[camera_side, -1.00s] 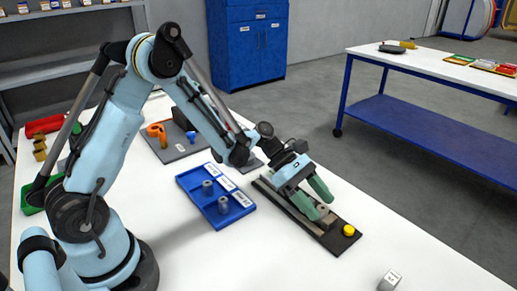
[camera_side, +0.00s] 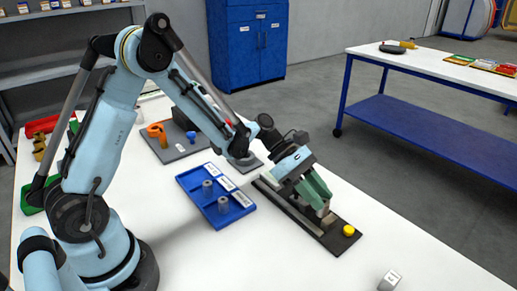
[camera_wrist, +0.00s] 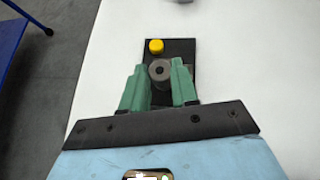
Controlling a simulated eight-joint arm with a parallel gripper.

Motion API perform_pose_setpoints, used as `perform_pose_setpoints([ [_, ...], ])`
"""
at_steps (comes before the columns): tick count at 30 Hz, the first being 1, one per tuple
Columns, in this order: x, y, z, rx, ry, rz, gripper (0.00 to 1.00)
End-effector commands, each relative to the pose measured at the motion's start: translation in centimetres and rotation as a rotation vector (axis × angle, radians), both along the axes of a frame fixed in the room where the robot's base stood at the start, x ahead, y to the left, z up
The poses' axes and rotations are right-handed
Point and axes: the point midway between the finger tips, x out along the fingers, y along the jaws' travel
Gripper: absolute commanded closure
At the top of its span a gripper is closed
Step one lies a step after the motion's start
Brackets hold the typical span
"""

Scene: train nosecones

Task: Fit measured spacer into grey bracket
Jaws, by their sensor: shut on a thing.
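My gripper (camera_side: 318,197) with green fingers is over the black base with a yellow button (camera_side: 349,230). In the wrist view, my gripper (camera_wrist: 160,82) is shut on a grey cylindrical spacer (camera_wrist: 160,69) with a centre hole. In the side view the fingers largely hide this spacer. I cannot tell whether it touches the base. Two similar grey spacers (camera_side: 223,205) (camera_side: 207,188) stand in the blue tray (camera_side: 190,202). A small labelled grey block (camera_side: 389,280) stands at the front right; I cannot tell which part is the grey bracket.
A grey plate (camera_side: 180,148) with orange and blue parts lies behind the tray. Red (camera_side: 43,125) and green (camera_side: 32,197) bins stand at the left. White table is clear around the black base (camera_wrist: 184,47). A second table (camera_side: 440,70) stands apart.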

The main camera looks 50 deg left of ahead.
Motion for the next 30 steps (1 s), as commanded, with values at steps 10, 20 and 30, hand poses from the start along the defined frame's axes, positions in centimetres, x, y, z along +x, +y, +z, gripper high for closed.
perform_pose_setpoints([
  [10,-2.7,-2.6,4.3,0.000,0.000,-0.004,1.00],
  [20,-6.6,-6.4,7.4,0.000,-0.001,-0.003,1.00],
  [30,-8.1,-7.7,8.9,0.000,0.000,0.009,1.00],
])
